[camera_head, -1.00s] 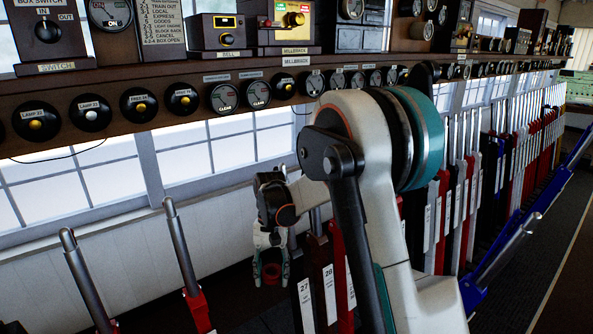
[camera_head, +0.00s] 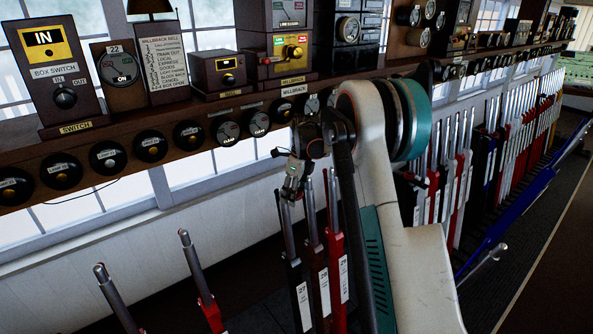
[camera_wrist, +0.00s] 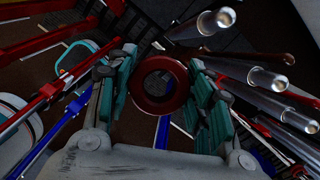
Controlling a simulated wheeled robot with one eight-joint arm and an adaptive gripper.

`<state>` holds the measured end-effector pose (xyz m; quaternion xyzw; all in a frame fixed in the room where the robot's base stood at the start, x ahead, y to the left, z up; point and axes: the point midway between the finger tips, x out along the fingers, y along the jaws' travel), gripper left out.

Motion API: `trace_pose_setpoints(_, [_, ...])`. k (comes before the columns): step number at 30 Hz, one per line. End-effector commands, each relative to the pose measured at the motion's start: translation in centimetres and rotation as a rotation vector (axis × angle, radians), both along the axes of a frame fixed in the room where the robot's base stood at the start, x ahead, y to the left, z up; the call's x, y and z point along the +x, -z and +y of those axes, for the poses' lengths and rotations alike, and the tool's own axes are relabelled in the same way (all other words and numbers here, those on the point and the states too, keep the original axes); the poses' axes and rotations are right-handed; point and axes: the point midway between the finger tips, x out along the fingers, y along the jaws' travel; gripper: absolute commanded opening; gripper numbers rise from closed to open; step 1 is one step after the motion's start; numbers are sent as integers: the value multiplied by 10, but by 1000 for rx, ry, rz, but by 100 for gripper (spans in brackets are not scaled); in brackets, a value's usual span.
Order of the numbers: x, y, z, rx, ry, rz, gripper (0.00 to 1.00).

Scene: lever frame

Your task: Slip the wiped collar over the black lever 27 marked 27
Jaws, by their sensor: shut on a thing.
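My gripper (camera_head: 291,190) is shut on the collar, a dark red ring (camera_wrist: 160,85) that sits between the two teal fingers in the wrist view, its hole facing the camera. In the head view the collar is small and hard to make out. The black lever 27 (camera_head: 298,290) has a white label reading 27 and a bare steel handle rising toward my gripper. My gripper is close to the top of that handle; I cannot tell whether they touch. In the wrist view steel lever tips show right of the collar; I cannot tell which is lever 27.
A brownish-red lever 28 (camera_head: 318,270) and a red lever (camera_head: 336,262) stand close to the right of lever 27. Two leaning levers (camera_head: 197,268) are at lower left. A shelf (camera_head: 215,100) with instruments runs behind. More levers (camera_head: 455,190) stand farther right.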

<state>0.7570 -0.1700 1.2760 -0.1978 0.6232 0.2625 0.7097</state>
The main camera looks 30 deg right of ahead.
Motion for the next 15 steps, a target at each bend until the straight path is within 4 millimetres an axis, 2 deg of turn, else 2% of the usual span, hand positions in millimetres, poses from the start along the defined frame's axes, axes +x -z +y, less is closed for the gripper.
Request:
trace_pose_setpoints(1, [4,-12,-6,-2,53,3,27])
trace_pose_setpoints(4, [8,-18,-13,-4,134,9,27])
trace_pose_setpoints(15, [26,-16,-13,-4,180,12,27])
